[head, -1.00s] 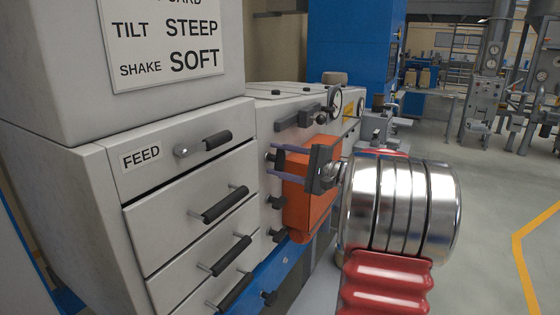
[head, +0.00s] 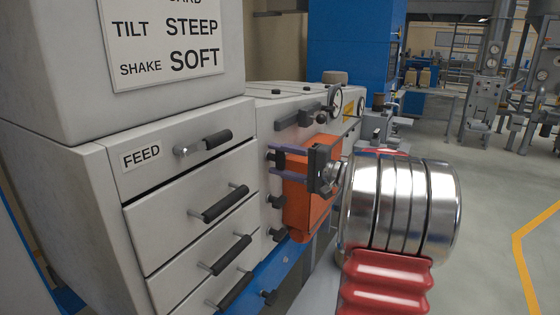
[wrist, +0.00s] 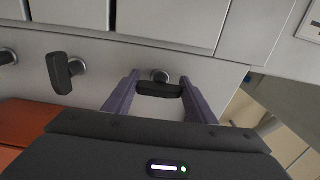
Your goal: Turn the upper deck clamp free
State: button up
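The upper deck clamp, a small dark handle on a round metal stub, shows in the wrist view (wrist: 160,89) and small in the head view (head: 277,159). My gripper (wrist: 161,85) has its two purple fingers at the two ends of this handle, seemingly touching both; it also shows in the head view (head: 273,160). The handle lies across the gap between the fingers, crosswise to the neighbouring clamp (wrist: 61,73) in the wrist view. Part of the upper clamp is hidden behind the fingers in the head view.
More dark clamps (head: 277,202) line the panel below. Drawers with black handles (head: 225,204) are to the left, under a FEED label (head: 141,157). Open floor (head: 490,220) lies to the right.

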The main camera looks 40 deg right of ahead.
jog(key=o, duration=0.5)
jog(key=shift+c, duration=0.2)
jog(key=shift+s, duration=0.1)
jog(key=v, duration=1.3)
jog(key=shift+s, duration=0.3)
